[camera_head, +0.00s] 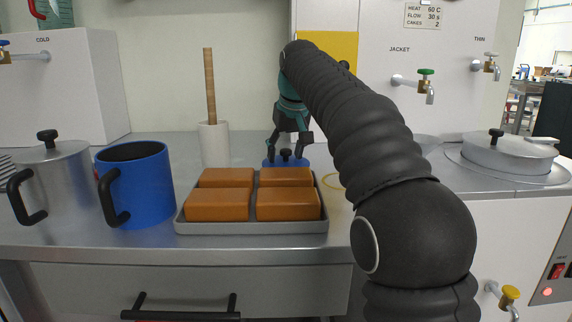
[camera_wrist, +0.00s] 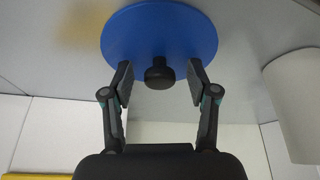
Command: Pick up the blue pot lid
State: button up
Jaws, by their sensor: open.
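The blue pot lid (camera_head: 270,163) lies on the metal counter behind the tray, partly hidden by the orange blocks and my gripper. In the wrist view the lid (camera_wrist: 160,35) is a flat blue disc with a black knob (camera_wrist: 159,73) on its near side. My gripper (camera_head: 289,142) points down over the lid in the head view. In the wrist view my gripper (camera_wrist: 160,82) is open, with one finger on each side of the knob and a visible gap on both sides. The blue pot (camera_head: 140,185) stands open at the left of the counter.
A grey tray (camera_head: 250,228) of orange blocks sits in front of the lid. A white cylinder (camera_head: 214,145) holding a wooden rod stands left of it. A steel pot (camera_head: 65,180) with a lid is far left. A lidded steel vessel (camera_head: 510,153) is at right.

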grip_shut()
